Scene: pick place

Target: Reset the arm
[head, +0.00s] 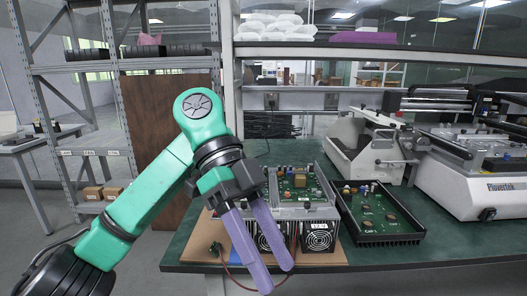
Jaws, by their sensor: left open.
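My left gripper (279,281) shows in the head view, with its green arm coming in from the lower left. Its two long purple fingers point down and slightly right, apart at the tips, with nothing visible between them. The gripper is in front of a metal power supply unit (318,214) with two fans and a circuit board on top, and hides part of its left side. My right gripper does not show.
The unit stands on a brown board (200,252) on the green table (441,250). A black tray (392,240) with a green circuit board lies to its right. White machines (365,150) stand behind. Metal shelves (110,70) rise at the left. The table's front right is clear.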

